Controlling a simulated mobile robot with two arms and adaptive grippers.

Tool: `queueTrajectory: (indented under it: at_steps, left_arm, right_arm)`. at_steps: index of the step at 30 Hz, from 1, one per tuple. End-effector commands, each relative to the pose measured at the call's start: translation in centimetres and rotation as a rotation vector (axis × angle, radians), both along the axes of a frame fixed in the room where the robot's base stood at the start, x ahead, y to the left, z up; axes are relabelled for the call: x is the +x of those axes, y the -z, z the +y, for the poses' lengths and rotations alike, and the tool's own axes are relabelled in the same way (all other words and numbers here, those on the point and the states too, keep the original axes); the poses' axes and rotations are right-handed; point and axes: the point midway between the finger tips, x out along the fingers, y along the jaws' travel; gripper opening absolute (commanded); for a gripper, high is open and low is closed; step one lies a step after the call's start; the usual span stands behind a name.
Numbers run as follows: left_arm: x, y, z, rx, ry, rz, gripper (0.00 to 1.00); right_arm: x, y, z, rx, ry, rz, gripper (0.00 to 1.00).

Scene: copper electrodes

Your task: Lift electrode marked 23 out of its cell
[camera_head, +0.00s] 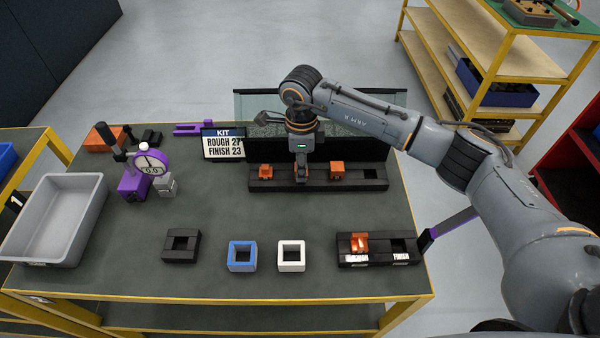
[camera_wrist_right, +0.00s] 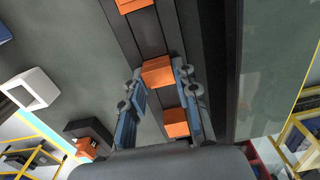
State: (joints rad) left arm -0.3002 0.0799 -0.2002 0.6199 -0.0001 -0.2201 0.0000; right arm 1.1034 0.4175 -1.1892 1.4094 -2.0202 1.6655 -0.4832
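Copper-orange electrodes sit in a long black rack (camera_head: 375,184) at the back of the table: a left one (camera_head: 266,172) and a right one (camera_head: 337,169) show in the head view. A middle electrode (camera_wrist_right: 157,71) shows in the right wrist view, mostly hidden by my gripper in the head view. No number is readable on any of them. My right gripper (camera_head: 302,178) points down over the rack's middle. In the right wrist view its fingers (camera_wrist_right: 160,80) stand apart on either side of the middle electrode; I cannot tell whether they touch it. My left gripper is out of view.
A sign (camera_head: 223,144) reads KIT, ROUGH 27, FINISH 23. A two-slot holder (camera_head: 378,262) at front right has an electrode (camera_head: 359,243) in its left slot. Blue (camera_head: 242,267) and white (camera_head: 291,268) square frames, a black block (camera_head: 181,257), a gauge (camera_head: 150,163) and grey tray (camera_head: 32,250) stand apart.

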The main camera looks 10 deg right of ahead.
Motion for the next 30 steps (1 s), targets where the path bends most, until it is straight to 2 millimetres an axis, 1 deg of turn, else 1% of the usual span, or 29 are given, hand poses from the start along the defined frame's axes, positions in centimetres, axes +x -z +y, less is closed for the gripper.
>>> queueTrajectory:
  at_steps: [12,30]
  left_arm:
    - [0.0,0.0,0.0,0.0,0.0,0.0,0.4]
    - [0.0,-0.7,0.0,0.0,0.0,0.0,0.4]
  right_arm:
    - [0.0,-0.1,0.0,0.001,0.0,-0.002,0.0]
    - [0.0,-1.9,0.0,0.001,0.0,-0.001,0.0]
